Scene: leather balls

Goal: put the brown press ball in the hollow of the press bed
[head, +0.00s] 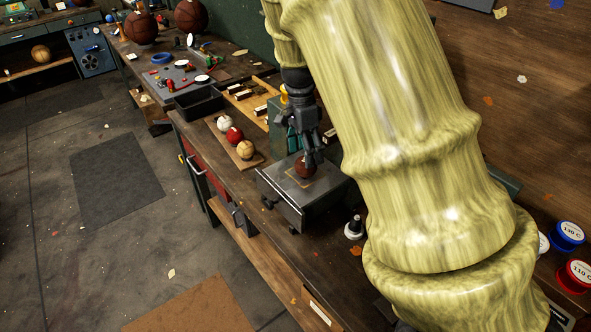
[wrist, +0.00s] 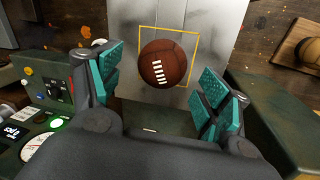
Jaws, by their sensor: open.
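The brown press ball (wrist: 167,63), with white stitching, sits on the grey press bed (wrist: 213,22) inside a yellow square outline. It also shows in the head view (head: 304,167) on the press bed (head: 283,187), partly behind my fingers. My gripper (wrist: 167,88) is open, with its teal finger pads apart on either side of the ball, and no pad appears to touch it in the wrist view. In the head view my gripper (head: 313,157) points down at the ball from above. The hollow is hidden; I cannot tell how deep the ball sits.
A wooden rack (head: 243,164) with several balls lies left of the press. A black tray (head: 199,103) stands behind it. A green control panel with gauges and lit buttons (wrist: 57,124) is close to my gripper. A black-and-white object (head: 354,229) stands right of the press.

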